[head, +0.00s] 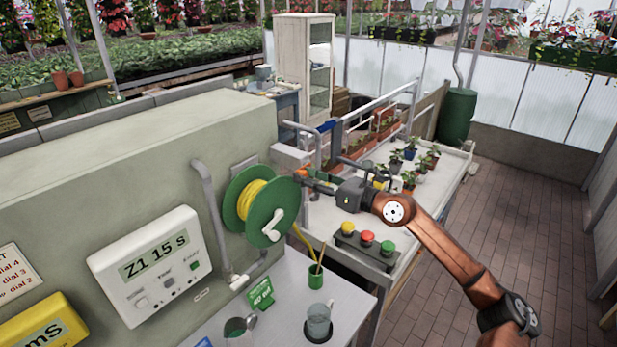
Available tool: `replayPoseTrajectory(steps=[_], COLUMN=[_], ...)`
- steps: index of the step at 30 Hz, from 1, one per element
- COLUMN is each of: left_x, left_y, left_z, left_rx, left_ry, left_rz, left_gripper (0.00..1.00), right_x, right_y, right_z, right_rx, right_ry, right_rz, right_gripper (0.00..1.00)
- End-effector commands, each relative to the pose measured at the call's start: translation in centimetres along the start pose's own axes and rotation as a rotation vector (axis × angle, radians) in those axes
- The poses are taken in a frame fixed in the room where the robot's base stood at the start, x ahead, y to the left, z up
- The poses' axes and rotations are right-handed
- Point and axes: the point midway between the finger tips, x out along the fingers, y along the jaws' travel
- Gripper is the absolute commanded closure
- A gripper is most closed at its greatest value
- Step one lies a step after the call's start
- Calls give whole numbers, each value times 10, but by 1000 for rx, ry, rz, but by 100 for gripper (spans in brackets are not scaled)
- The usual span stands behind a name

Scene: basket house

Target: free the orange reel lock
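The green hose reel (262,206) with yellow hose wound on it is mounted on the grey-green wall. A small orange piece (300,173), which looks like the reel lock, shows just right of the reel's upper rim. My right arm comes in from the right, and its gripper (312,180) points left at the orange piece. The fingertips are at or very near it. They are small and partly overlap it, so I cannot tell whether they grip it. The reel's white crank handle (275,222) faces outward. My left gripper is out of view.
A white control box (150,263) reading "Z1 15 s" hangs left of the reel. Below stand a button box (366,242), a green cup with sticks (315,276) and a clear beaker (318,321). Potted plants stand on the bench behind my gripper. The brick floor at right is clear.

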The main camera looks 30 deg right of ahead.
Motion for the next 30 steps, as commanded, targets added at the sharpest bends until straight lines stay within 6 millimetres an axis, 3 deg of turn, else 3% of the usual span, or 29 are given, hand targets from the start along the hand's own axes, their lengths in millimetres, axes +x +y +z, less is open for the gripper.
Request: replayPoseTrajectory(steps=[17, 30], left_x=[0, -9], left_y=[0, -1], left_z=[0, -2], left_rx=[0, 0], left_ry=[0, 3], left_rz=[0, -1], left_gripper=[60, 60], right_x=[0, -1], right_y=[0, 0], right_z=[0, 5], right_rx=[1, 56], right_ry=[0, -4], right_rz=[0, 0], right_gripper=[100, 100])
